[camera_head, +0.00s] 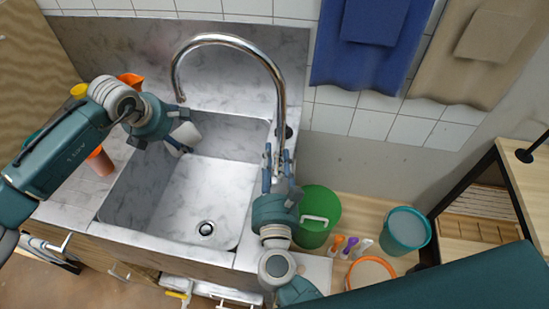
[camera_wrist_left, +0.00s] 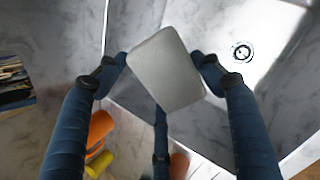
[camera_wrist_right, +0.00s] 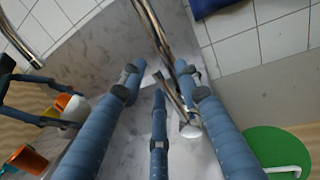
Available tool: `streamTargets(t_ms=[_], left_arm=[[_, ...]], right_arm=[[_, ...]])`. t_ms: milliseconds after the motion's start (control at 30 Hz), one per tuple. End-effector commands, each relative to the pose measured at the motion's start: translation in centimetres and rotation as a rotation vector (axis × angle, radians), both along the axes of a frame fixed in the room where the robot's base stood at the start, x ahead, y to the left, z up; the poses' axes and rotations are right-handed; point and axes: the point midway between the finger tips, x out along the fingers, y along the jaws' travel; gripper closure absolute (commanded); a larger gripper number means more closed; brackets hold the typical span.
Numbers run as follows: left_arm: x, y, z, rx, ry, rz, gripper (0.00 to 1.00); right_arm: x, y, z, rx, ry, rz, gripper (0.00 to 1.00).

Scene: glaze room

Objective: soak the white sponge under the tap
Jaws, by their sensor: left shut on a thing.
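The white sponge (camera_head: 186,134) is held by my left gripper (camera_head: 176,139) over the left part of the grey marbled sink (camera_head: 215,185). In the left wrist view the sponge (camera_wrist_left: 166,68) sits tilted between the two fingers, clear of the drain. The chrome tap (camera_head: 282,95) arches over the sink from the right; its spout end (camera_head: 181,98) shows just above the sponge in the head view. No water stream is visible. My right gripper (camera_head: 279,180) is at the tap's base. In the right wrist view its fingers are apart, with the tap's lower part (camera_wrist_right: 180,88) beyond and between them.
Orange cups (camera_head: 101,161) and a yellow item stand on the left ledge. Right of the sink are a green bucket (camera_head: 318,218), a teal bucket (camera_head: 405,230), an orange-rimmed bowl and small tools. Blue (camera_head: 362,60) and beige towels hang behind. The sink floor around the drain (camera_head: 206,228) is clear.

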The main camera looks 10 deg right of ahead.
Motion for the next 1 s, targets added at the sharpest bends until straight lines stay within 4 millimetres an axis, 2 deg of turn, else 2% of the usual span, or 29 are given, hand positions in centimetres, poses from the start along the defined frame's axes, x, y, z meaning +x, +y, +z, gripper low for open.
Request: streamTargets(t_ms=[233,400,633,1000], left_arm=[[0.0,0.0,0.0,0.0,0.0,0.0,0.54],[0.0,0.0,0.0,0.0,0.0,0.0,0.54],[0.0,0.0,0.0,0.0,0.0,0.0,0.54],[0.0,0.0,0.0,0.0,0.0,0.0,0.54]], right_arm=[[0.0,0.0,0.0,0.0,0.001,0.0,0.69],[0.0,0.0,0.0,0.0,0.001,0.0,1.0],[0.0,0.1,0.0,-0.006,0.003,-0.001,1.0],[0.5,1.1,-0.1,-0.125,0.051,0.0,1.0]])
